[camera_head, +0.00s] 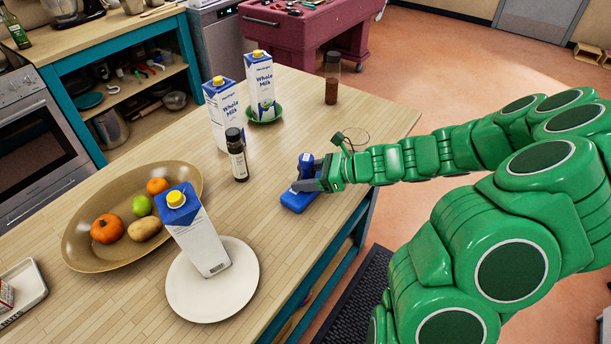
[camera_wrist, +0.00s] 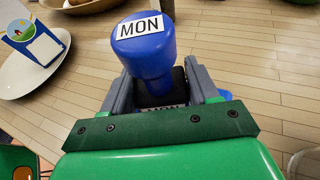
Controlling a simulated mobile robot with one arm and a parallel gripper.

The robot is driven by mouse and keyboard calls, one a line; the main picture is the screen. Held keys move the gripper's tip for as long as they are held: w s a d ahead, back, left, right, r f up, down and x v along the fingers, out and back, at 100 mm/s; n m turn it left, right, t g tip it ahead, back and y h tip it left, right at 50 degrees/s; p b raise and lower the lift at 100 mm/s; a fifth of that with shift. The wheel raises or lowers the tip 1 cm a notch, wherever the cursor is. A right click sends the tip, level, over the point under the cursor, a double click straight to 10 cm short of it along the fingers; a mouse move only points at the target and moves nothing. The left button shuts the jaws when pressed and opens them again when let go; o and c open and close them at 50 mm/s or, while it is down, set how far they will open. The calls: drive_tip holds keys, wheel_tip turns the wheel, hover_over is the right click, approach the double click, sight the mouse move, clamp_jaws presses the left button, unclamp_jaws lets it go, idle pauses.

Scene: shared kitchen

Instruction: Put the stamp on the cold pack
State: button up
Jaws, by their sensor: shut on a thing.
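The stamp (camera_head: 306,161) has a blue rounded handle. In the wrist view the stamp (camera_wrist: 145,48) stands upright between the fingers with a white MON label on top. My gripper (camera_head: 308,184) is shut on it, over the right part of the wooden counter. A flat blue block, which looks like the cold pack (camera_head: 296,202), lies on the counter directly below and in front of the gripper. A bit of blue also shows beside the right finger in the wrist view (camera_wrist: 226,95). The stamp's base is hidden by the fingers, so I cannot tell whether it touches the block.
A dark-capped bottle (camera_head: 236,156) stands left of the gripper. Milk cartons (camera_head: 222,115) stand behind, one on a green dish (camera_head: 270,117). A tilted carton (camera_head: 202,243) is on a white plate (camera_head: 238,290), beside a fruit bowl (camera_head: 83,239). A jar (camera_head: 332,82) stands at the back.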

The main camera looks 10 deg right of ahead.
drive_tip(key=shift+f, duration=0.15)
drive_tip(key=o, duration=1.2)
drive_tip(key=shift+c, duration=0.2)
